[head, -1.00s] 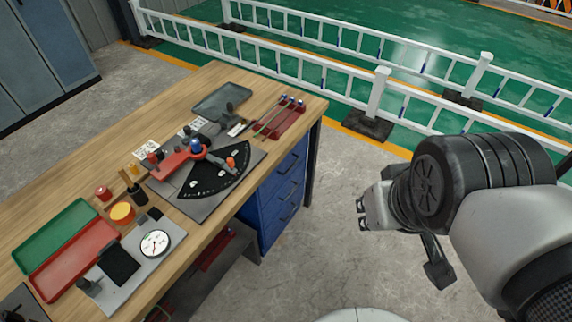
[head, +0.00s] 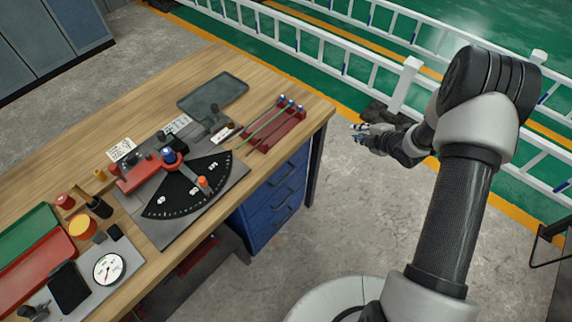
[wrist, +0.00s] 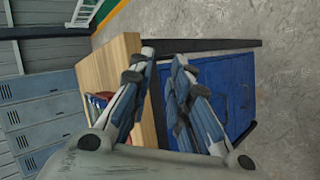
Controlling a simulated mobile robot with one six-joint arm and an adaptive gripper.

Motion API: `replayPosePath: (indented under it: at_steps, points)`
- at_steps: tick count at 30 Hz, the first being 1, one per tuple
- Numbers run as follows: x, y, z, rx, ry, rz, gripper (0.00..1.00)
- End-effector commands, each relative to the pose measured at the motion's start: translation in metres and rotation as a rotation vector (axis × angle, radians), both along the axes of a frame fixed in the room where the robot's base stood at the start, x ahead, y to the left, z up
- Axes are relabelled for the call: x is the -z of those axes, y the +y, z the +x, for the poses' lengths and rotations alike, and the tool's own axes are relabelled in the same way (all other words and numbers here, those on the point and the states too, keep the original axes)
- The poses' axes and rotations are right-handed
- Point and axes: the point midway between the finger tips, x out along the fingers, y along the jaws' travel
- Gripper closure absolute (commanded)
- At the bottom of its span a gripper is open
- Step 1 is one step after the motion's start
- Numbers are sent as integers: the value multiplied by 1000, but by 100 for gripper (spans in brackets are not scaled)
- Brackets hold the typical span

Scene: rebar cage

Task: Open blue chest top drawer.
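The blue chest (head: 262,222) stands under the right end of the wooden workbench. Its top drawer (head: 288,176) is just below the bench top, with a dark bar handle, and looks closed. My gripper (head: 357,132) is in the air to the right of the chest, apart from it. In the wrist view the chest (wrist: 238,85) fills the right of centre, turned sideways, with the bench top to its left. The two fingers of my gripper (wrist: 163,55) stand apart with nothing between them. They hide part of the drawer fronts.
The workbench (head: 150,75) carries a dial plate, a gauge, trays and a red rack (head: 275,135). A dark bench leg (head: 315,165) stands beside the chest. White railings (head: 310,45) run behind. The concrete floor right of the chest is clear.

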Motion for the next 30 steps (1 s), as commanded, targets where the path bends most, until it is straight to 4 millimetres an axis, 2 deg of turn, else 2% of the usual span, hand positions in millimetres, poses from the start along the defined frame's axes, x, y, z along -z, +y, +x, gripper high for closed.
replayPosePath:
  at_steps: [1, 3, 6, 10, 15, 18, 23, 30]
  points:
    - [38, 9, -11, -76, -15, 14, 82]
    - [75, 25, -26, -186, -66, 35, 82]
    - [120, 49, -57, -319, -149, 81, 82]
    - [159, 78, -100, -439, -259, 150, 82]
    - [182, 102, -142, -512, -364, 219, 82]
    - [185, 109, -153, -528, -396, 238, 82]
    - [189, 121, -149, -536, -406, 244, 82]
    - [199, 159, -121, -540, -405, 244, 82]
